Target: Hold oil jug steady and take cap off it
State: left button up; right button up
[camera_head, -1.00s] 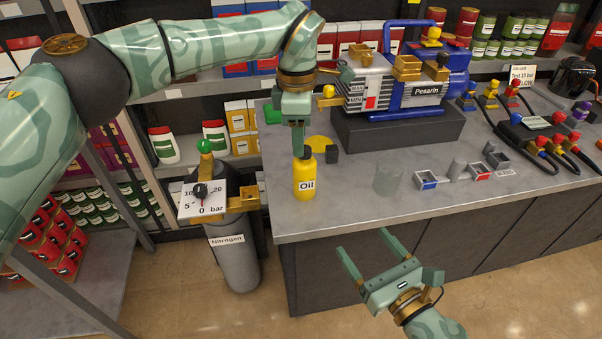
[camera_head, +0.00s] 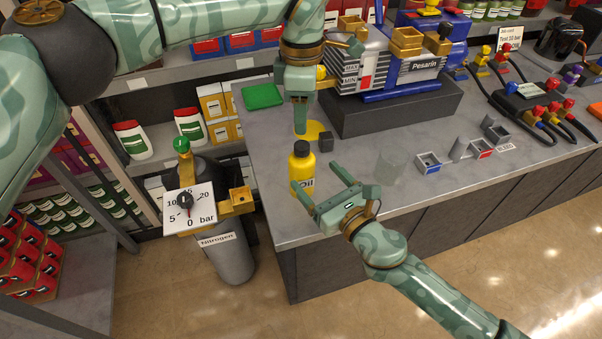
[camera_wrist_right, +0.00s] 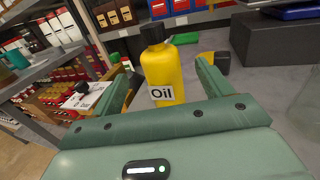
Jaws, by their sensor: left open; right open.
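The yellow oil jug (camera_head: 301,172) stands upright on the grey counter, with its black cap (camera_head: 301,147) on top. My right gripper (camera_head: 320,183) is open at the jug's front right, its fingers pointing toward it. In the right wrist view the jug (camera_wrist_right: 162,75) shows between the open fingers (camera_wrist_right: 163,85), ahead of the palm, with clear room on both sides; its cap (camera_wrist_right: 152,34) is above finger height. My left gripper (camera_head: 301,118) points down above the cap in the head view, apart from it; its fingers overlap from this side. It is open and empty.
A clear beaker (camera_head: 390,165) and grey holders (camera_head: 430,163) stand to the right. The Pesarin pump (camera_head: 390,65) is at the back. The Nitrogen cylinder (camera_head: 228,260) with gauge stands left.

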aim_at(298, 156)
jog(key=x, duration=0.8)
jog(key=shift+w+a, duration=0.2)
jog(key=shift+w, duration=0.05)
